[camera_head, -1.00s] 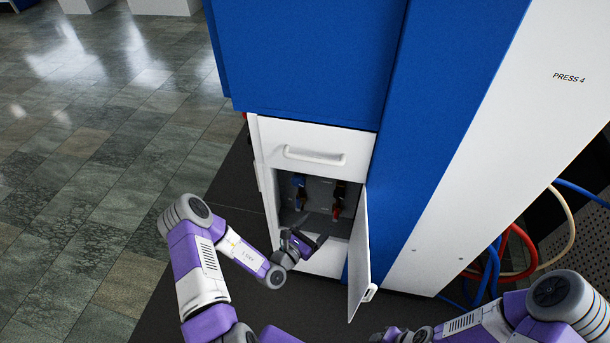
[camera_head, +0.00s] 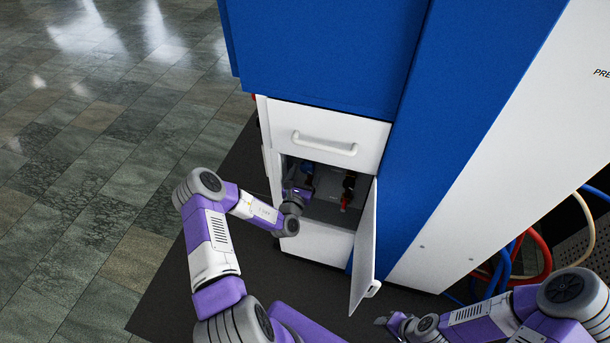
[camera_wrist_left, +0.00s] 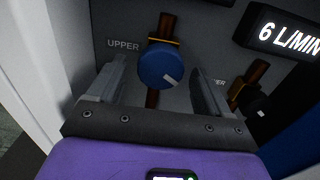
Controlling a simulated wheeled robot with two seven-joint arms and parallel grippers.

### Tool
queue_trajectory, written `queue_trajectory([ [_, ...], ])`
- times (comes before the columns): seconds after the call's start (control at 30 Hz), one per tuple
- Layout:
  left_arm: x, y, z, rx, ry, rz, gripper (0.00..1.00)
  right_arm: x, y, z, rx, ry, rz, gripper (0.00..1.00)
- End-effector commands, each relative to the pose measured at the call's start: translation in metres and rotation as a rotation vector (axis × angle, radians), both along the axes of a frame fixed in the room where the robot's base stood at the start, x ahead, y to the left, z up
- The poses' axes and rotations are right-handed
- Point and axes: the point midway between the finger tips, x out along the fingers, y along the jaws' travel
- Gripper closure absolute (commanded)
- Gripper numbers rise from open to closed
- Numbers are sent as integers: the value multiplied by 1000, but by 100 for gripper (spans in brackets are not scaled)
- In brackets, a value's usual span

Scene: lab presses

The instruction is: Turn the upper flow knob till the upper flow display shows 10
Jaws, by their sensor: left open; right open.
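The blue upper flow knob (camera_wrist_left: 162,66), with a white mark, sits on a copper-coloured vertical pipe beside the label "UPPER". My left gripper (camera_wrist_left: 160,74) is open, with one finger on each side of the knob; I cannot tell whether either touches it. In the head view my left gripper (camera_head: 299,191) reaches into the open cabinet and hides much of its left side. A lit display (camera_wrist_left: 291,36) reads 6 L/MIN, cut off at the right edge; its own label does not show. My right gripper (camera_head: 385,322) is open, low in the head view, outside the cabinet.
A second, black knob (camera_wrist_left: 255,106) with a white mark is right of my left gripper, its label partly hidden. The cabinet door (camera_head: 366,250) stands open on the right. A white drawer (camera_head: 328,132) is above the opening. A red handle (camera_head: 345,200) shows inside.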

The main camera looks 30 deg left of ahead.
Motion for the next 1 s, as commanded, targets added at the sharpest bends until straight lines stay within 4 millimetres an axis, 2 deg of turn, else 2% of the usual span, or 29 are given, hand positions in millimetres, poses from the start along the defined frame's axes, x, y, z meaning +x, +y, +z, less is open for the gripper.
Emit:
queue_trajectory([
  [0.17, 0, 0, 1, 0, 0, -1, 21, 0, 0, 0, 0, 0, 0, 59],
  [0.53, 0, 0, 0, 0, 0, -2, 76, 0, 0, 0, 0, 0, 0, 59],
  [0.77, 0, -1, 1, -16, -3, -2, 76, 0, 0, 3, 0, 0, 0, 59],
  [1.0, -1, -1, 2, -117, -26, 0, 76, 0, 0, 16, 0, 0, 0, 59],
])
